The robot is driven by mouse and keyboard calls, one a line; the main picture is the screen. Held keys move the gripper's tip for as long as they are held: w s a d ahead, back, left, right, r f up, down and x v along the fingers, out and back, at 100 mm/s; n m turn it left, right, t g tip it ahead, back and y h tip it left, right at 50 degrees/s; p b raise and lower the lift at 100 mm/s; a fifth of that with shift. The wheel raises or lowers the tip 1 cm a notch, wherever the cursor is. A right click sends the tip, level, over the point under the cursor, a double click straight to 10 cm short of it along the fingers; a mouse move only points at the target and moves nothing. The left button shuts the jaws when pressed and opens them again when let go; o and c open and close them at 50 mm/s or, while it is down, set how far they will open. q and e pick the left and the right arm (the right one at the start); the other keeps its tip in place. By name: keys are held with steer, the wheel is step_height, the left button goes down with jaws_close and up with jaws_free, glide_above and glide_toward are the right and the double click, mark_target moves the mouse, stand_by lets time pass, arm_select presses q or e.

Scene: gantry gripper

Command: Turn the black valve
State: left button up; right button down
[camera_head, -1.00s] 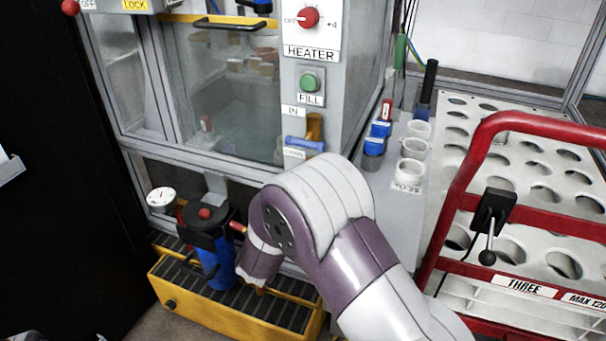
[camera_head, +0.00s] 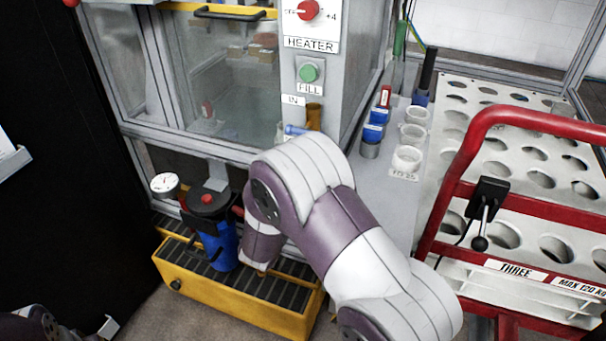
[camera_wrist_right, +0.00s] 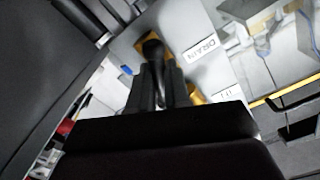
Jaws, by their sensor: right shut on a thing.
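In the right wrist view, the black valve (camera_wrist_right: 152,50) shows as a rounded dark handle in front of a yellow part, beside a white DRAIN label (camera_wrist_right: 200,50). My right gripper (camera_wrist_right: 157,86) has its two dark fingers closed around the handle, with its rounded end showing beyond them. In the head view, my right arm comes in from the lower right and reaches to the cabinet front. It hides the valve and my right gripper there.
A blue canister (camera_head: 219,248) with a black lid stands on a yellow grated tray (camera_head: 176,277), close left of my right arm. A pressure gauge (camera_head: 165,184) is behind it. A red-framed rack (camera_head: 466,190) stands to the right. The glass-fronted cabinet (camera_head: 232,85) is ahead.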

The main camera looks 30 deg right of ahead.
steer(key=c, duration=1)
jaws_free()
steer(key=shift+a, duration=0.1)
steer(key=p+v, duration=0.3)
steer(key=v, duration=0.9)
steer(key=shift+s+a, duration=0.2)
